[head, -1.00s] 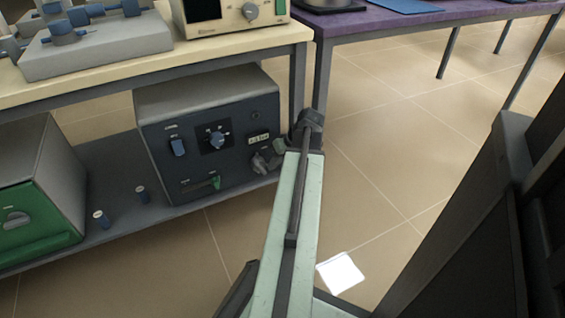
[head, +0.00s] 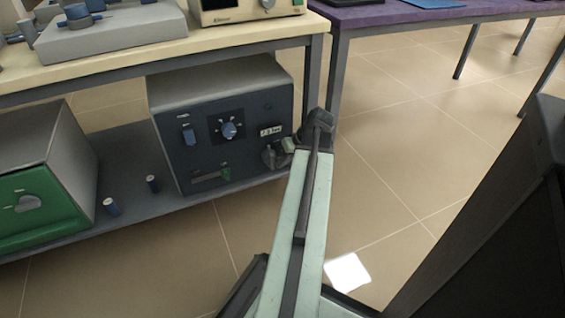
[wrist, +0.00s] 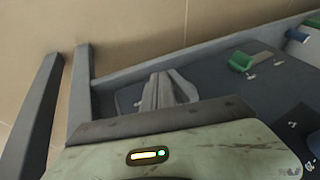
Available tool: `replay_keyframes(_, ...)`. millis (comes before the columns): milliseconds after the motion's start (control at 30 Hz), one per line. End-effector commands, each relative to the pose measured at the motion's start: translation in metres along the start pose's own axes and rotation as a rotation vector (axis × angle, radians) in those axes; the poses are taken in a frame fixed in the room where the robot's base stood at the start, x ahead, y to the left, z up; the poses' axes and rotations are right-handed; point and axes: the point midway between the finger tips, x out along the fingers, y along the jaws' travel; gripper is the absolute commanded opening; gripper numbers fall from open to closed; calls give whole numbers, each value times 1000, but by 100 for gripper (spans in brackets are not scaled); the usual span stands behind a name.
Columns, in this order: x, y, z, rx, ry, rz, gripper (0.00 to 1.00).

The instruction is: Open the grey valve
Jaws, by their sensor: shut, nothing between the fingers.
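The grey valve (head: 268,157) is on the lower right of the dark blue furnace front (head: 205,160), below a white pressure label (head: 271,130). Its handle is small and partly hidden, so its angle is hard to tell. My gripper (head: 280,149) is at the valve, just to its right in the head view. In the wrist view my gripper (wrist: 162,88) shows shut grey fingers with nothing between them. Grey valve parts seem to lie around and behind the fingertips there; I cannot tell whether they touch.
The furnace has a dial (head: 229,130), a blue switch (head: 189,134) and a green slider (head: 226,173). A table leg (head: 312,80) stands close behind my arm.

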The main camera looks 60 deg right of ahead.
Motion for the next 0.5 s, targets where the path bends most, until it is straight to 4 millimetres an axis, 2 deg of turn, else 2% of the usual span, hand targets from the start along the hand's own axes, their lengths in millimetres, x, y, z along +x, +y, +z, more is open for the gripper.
replay_keyframes(300,-14,-6,-6,-1,0,0,0)
replay_keyframes(500,-14,-6,-6,-1,0,0,0)
